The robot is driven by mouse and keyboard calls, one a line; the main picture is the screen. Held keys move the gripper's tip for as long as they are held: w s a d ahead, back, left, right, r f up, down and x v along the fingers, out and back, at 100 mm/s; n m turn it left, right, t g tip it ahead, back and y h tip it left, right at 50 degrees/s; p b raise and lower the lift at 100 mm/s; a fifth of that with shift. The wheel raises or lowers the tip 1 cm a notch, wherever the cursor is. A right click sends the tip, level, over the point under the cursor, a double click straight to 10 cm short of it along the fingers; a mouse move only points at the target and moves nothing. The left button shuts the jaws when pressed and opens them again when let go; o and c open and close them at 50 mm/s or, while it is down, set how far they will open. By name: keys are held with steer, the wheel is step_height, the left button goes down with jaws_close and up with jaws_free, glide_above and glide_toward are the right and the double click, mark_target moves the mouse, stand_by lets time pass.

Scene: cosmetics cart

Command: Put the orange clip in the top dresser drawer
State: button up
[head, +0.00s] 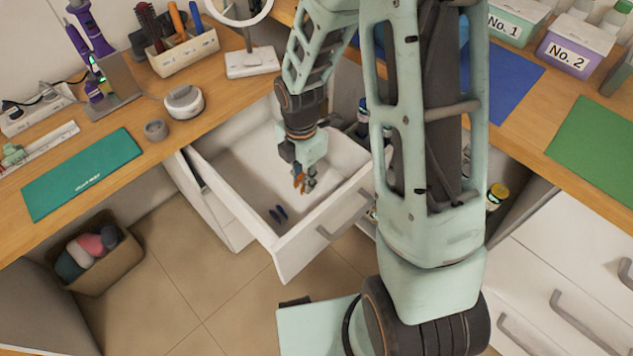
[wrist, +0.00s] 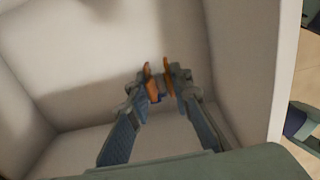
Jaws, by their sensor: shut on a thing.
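The orange clip (head: 299,181) is between the fingertips of my gripper (head: 305,182), which is shut on it. In the wrist view the clip (wrist: 168,75) shows as two orange prongs at the fingertips of my gripper (wrist: 163,88). The white top dresser drawer (head: 290,246) is pulled open, and my gripper is over its inside. In the wrist view the drawer's pale walls (wrist: 245,50) surround the fingers. I cannot tell whether the clip touches the drawer floor.
The wooden counter above holds a brush organizer (head: 185,55), a round mirror's base (head: 252,62) and a teal mat (head: 82,172). A basket (head: 98,262) stands on the floor at left.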

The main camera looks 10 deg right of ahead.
steer(key=w+d+f, duration=0.2)
steer(key=w+d, duration=0.1)
steer(key=d, duration=0.1)
steer(key=b, duration=0.2)
glide_above(328, 189)
steer(key=f, duration=0.5)
steer(key=shift+s+a, duration=0.25)
steer(key=shift+a, duration=0.1)
steer(key=shift+w+d+f, duration=0.1)
steer(key=shift+d+f, duration=0.1)
steer(key=shift+f, duration=0.1)
steer(key=shift+w+d+f, duration=0.1)
steer(key=shift+f, duration=1.5)
steer(key=shift+b, duration=0.3)
steer(key=shift+f, duration=0.15)
steer(key=o, duration=0.9)
steer(key=shift+c, duration=0.2)
